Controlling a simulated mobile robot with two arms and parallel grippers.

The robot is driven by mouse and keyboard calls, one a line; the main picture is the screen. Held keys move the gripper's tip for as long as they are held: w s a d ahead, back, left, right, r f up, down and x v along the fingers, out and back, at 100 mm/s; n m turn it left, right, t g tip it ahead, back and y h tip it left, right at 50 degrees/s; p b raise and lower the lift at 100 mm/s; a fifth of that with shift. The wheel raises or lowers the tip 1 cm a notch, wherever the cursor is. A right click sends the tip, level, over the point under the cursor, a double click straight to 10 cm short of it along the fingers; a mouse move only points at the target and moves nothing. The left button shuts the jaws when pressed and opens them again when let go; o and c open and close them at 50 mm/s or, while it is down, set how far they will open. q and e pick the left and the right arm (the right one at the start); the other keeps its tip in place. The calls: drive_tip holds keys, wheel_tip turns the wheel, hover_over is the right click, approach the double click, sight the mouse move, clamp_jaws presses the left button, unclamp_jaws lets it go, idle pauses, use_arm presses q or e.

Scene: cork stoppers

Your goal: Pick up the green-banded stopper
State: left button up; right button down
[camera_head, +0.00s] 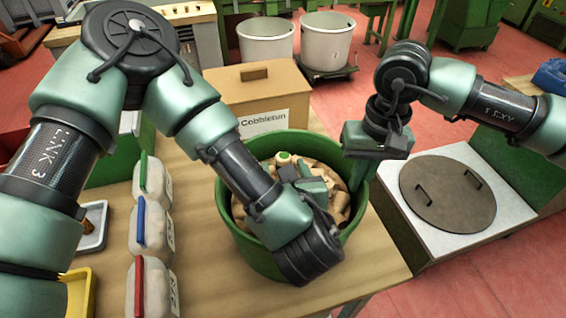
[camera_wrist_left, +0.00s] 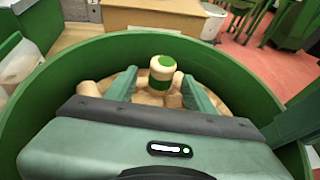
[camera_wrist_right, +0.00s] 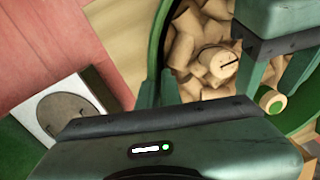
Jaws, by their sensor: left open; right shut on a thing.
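The green-banded stopper (camera_wrist_left: 162,72) is pale cork with a green top and a green band. It stands among plain corks in the green tub (camera_head: 245,250); its top also shows in the head view (camera_head: 283,158), and its end in the right wrist view (camera_wrist_right: 271,101). My left gripper (camera_wrist_left: 160,88) is open and reaches down into the tub, one finger on each side of the stopper in its view. I cannot tell whether they touch it. My right gripper (camera_head: 362,160) is at the tub's right rim and appears shut on it (camera_wrist_right: 155,70).
A cardboard box (camera_head: 262,95) labelled Cobbletun stands behind the tub. Several white containers with coloured lids (camera_head: 150,230) line the table's left. A white stand with a round brown lid (camera_head: 447,190) is at the right. Pale bins (camera_head: 327,42) stand at the back.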

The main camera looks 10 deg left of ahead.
sight(283, 162)
use_arm(q)
drive_tip(key=shift+w+f, duration=0.1)
drive_tip(key=shift+w, duration=0.15)
clamp_jaws()
wheel_tip(283, 162, up, 10)
idle(0.6)
use_arm(e)
drive_tip(key=c, duration=1.5)
unclamp_jaws()
drive_tip(key=shift+a, duration=0.1)
use_arm(q)
drive_tip(key=shift+a, duration=0.1)
